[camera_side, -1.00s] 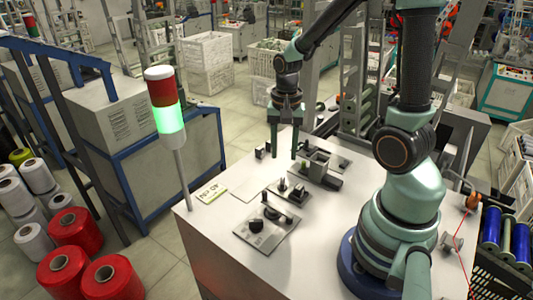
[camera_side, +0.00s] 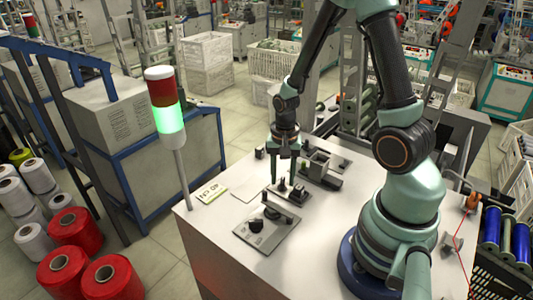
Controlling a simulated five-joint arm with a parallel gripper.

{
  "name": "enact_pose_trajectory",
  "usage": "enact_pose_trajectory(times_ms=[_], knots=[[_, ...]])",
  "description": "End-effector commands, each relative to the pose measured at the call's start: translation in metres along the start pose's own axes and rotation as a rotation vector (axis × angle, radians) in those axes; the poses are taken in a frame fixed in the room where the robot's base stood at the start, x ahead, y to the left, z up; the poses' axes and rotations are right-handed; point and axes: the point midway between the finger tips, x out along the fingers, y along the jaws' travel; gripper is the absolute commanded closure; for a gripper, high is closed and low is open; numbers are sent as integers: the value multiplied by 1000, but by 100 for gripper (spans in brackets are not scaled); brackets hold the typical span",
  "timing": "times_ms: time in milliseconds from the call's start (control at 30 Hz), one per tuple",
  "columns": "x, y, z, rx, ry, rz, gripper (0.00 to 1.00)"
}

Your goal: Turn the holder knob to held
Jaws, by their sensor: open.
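My gripper (camera_side: 284,182) points straight down over the white table, its two green fingers apart with nothing seen between them. Its fingertips are at a small dark plate with short black upright parts (camera_side: 298,193), one finger on each side of a black part; I cannot tell whether they touch it. Nearer the camera, a grey plate (camera_side: 275,240) carries a round black knob (camera_side: 256,225) and a dark bar. My gripper is behind that plate and apart from it. I cannot tell which black part is the holder knob, nor read its setting.
A grey open-topped block (camera_side: 320,160) stands just right of my gripper. The front of the white table (camera_side: 310,262) is clear.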

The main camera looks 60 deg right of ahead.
Motion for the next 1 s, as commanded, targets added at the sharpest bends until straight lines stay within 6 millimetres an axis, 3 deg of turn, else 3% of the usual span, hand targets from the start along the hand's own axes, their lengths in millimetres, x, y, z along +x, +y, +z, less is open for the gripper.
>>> enact_pose_trajectory(times_ms=[33, 100, 133, 567, 1000], knots=[[0, 0, 0, 0, 0, 0, 66], [0, 0, 0, 0, 0, 0, 93], [0, 0, 0, 0, 0, 0, 100], [0, 0, 0, -47, 0, 0, 100], [-1, -2, 0, -376, -1, 1, 100]])
